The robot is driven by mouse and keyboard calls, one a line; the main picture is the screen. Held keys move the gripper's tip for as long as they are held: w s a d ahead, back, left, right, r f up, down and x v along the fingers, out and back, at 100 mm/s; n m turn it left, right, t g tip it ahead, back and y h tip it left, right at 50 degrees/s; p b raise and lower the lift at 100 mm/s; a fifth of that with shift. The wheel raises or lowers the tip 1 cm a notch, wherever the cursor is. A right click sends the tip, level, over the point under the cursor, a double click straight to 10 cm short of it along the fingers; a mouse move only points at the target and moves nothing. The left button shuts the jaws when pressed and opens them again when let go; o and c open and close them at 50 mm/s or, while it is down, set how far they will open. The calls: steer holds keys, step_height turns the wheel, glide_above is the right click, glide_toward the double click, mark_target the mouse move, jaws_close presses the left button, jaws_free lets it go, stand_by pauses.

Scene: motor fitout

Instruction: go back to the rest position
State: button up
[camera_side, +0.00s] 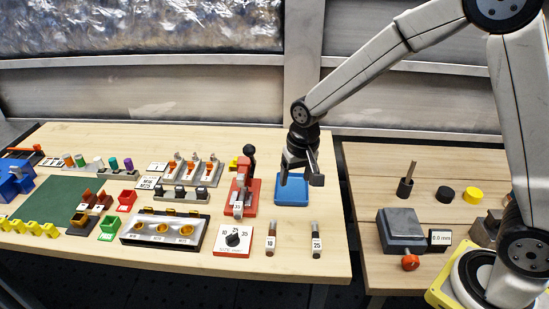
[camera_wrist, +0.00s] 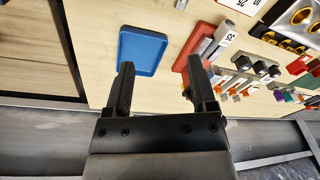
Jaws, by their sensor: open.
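My gripper (camera_side: 301,178) hangs pointing down above the blue tray (camera_side: 292,197) at the right part of the main table. In the wrist view my gripper (camera_wrist: 162,82) shows two dark fingers standing wide apart with nothing between them. The blue tray (camera_wrist: 143,50) is empty in that view and lies just beyond the fingertips. A red fixture (camera_side: 241,196) with a black-knobbed lever stands just left of the tray, and in the wrist view the red fixture (camera_wrist: 186,62) is close to the right finger. I cannot tell the exact height of the fingers over the tray.
A dial box (camera_side: 233,239) and two labelled cylinders (camera_side: 271,239) stand near the front edge. Racks of small parts (camera_side: 165,228) and coloured bins fill the left. A side table holds a grey block (camera_side: 401,229), a black peg (camera_side: 405,187) and round pieces. Bare wood lies behind the tray.

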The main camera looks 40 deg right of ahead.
steer(key=s+d+n+t, duration=0.1)
steer(key=s+d+n, duration=0.3)
steer(key=s, duration=1)
steer(key=shift+s+d+r, duration=0.15)
steer(key=shift+d, duration=0.3)
